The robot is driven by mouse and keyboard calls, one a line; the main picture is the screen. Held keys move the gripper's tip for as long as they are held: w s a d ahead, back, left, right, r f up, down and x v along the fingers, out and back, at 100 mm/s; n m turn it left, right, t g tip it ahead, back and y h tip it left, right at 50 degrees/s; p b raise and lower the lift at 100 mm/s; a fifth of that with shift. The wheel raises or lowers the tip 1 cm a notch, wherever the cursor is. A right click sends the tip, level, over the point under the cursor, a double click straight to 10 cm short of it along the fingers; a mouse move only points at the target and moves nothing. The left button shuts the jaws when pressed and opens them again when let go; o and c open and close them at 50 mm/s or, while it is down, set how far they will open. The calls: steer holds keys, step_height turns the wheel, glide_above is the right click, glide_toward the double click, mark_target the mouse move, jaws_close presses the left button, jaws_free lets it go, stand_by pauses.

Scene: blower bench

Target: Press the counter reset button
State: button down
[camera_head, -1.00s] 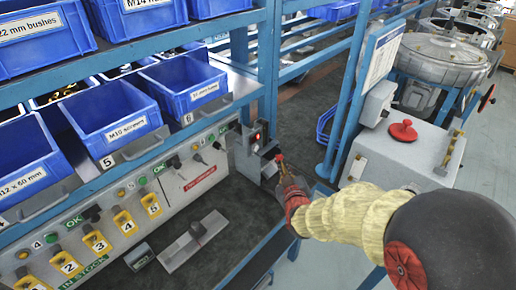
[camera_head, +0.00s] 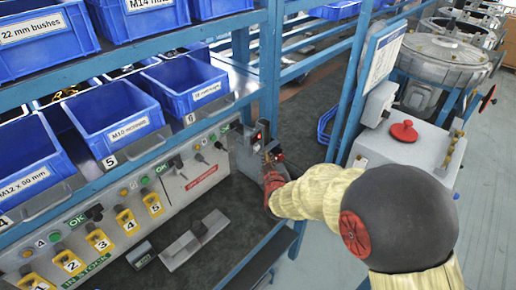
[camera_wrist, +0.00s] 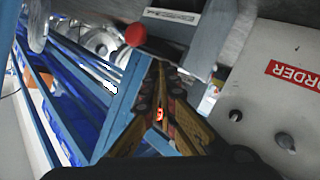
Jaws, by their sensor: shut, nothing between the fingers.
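A small grey unit (camera_head: 243,158) with a red-lit spot (camera_head: 258,136) stands at the far end of the bench, by the blue upright. My gripper (camera_head: 271,158) is at this unit's right side, its fingers together and empty. In the wrist view my gripper (camera_wrist: 158,72) points towards a grey surface, and a red glow (camera_wrist: 159,115) shows between the finger links. A red ball knob (camera_wrist: 136,34) is just beyond and left of the fingertips. I cannot make out the counter reset button itself, or whether the fingertips touch anything.
The grey bench panel (camera_head: 185,185) with yellow numbered holders runs along the left. Blue bins (camera_head: 110,115) stand on the shelf above it. A metal block on a plate (camera_head: 195,240) lies on the bench. A blue upright (camera_head: 270,75) rises close behind my gripper.

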steer(key=shift+w+a, duration=0.35)
steer(key=shift+a, duration=0.15)
stand_by(1.2)
steer(key=shift+w+a, duration=0.25)
steer(key=shift+a, duration=0.05)
steer(key=shift+w+a, duration=0.25)
steer(key=shift+a, duration=0.05)
stand_by(0.8)
steer(key=shift+s+d, duration=0.5)
steer(key=shift+d, duration=0.1)
steer(key=shift+d, duration=0.1)
steer(key=s+d, duration=0.1)
steer(key=d, duration=0.1)
steer(key=s+d, duration=0.1)
steer(key=s, duration=0.1)
steer(key=shift+d+b, duration=0.35)
steer(key=shift+d, duration=0.05)
